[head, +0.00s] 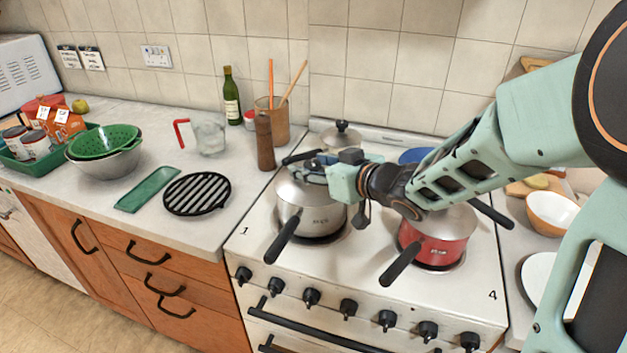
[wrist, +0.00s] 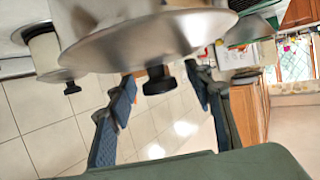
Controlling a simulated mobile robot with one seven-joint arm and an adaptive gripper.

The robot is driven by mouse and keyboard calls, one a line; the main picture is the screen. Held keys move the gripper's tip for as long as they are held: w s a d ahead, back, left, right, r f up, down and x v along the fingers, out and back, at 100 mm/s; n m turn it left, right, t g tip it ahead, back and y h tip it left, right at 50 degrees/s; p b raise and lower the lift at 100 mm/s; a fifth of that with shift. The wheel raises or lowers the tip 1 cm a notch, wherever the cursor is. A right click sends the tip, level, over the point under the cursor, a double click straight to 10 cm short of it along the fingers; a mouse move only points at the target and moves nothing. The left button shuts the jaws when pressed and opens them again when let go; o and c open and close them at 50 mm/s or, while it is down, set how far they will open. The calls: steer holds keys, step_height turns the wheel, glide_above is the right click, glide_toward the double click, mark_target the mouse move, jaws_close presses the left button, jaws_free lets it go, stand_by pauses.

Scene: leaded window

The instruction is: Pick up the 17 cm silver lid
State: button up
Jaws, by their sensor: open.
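A silver lid (head: 305,194) sits on the steel saucepan (head: 318,217) on the front left burner. My gripper (head: 308,172) is just above this lid and hides part of it. In the wrist view the lid (wrist: 150,42) fills the upper part, with its black knob (wrist: 158,80). My open gripper (wrist: 160,93) shows one finger on each side of the knob, with gaps visible. Other silver lids are on the red saucepan (head: 447,217) and on the back left pot (head: 342,134). I cannot read the lid sizes.
My arm passes over the red saucepan. A pepper mill (head: 265,142) and a utensil pot (head: 274,123) stand left of the hob (head: 262,240). A black grill trivet (head: 197,194) and a green tray (head: 148,189) lie on the left worktop. A white bowl (head: 552,212) is on the right.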

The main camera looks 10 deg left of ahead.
jaws_close()
stand_by(0.3)
steer(key=shift+r, duration=0.2)
